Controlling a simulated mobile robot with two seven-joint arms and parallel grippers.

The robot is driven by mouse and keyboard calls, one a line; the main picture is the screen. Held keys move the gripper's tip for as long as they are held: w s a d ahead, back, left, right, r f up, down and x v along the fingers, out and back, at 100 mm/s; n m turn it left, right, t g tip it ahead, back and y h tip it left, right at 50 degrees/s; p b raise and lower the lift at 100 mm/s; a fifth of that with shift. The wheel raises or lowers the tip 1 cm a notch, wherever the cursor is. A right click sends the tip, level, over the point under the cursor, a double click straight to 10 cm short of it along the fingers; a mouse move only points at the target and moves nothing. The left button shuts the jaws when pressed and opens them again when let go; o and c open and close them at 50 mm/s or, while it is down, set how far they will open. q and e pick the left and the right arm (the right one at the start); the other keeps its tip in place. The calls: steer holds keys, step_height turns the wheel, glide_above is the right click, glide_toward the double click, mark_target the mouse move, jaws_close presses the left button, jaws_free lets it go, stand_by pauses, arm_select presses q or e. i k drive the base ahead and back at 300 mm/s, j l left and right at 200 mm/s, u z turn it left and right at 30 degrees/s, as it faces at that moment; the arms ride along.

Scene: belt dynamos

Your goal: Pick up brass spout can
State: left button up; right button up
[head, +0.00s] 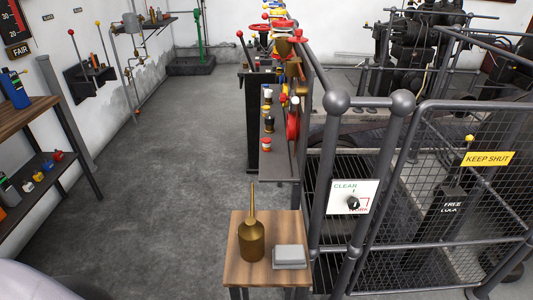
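The brass spout can (251,241) stands upright on a small wooden-topped stand (276,219) at the bottom middle of the head view. It has a brown-gold cylindrical body and a tall thin spout pointing up. A grey block-like object (290,257) lies to its right on the same top, a little apart from it. Neither of my grippers shows in the head view, and nothing is touching the can.
A railing with a mesh gate (448,185) and a CLEAR sign (352,198) stands just right of the stand. A narrow shelf of small containers (267,145) runs behind it. The grey floor (165,200) between is clear.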

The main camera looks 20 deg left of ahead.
mark_target(251, 232)
steer(key=k+j+u, duration=0.15)
steer(key=k+u, duration=0.15)
steer(key=k, duration=0.35)
steer(key=u, duration=1.35)
steer(key=l+u, duration=0.35)
steer(key=l, duration=0.3)
steer(key=i+l, duration=0.1)
steer(key=l, duration=0.65)
steer(key=i+l, duration=0.1)
steer(key=l, duration=1.35)
steer(key=i, duration=0.05)
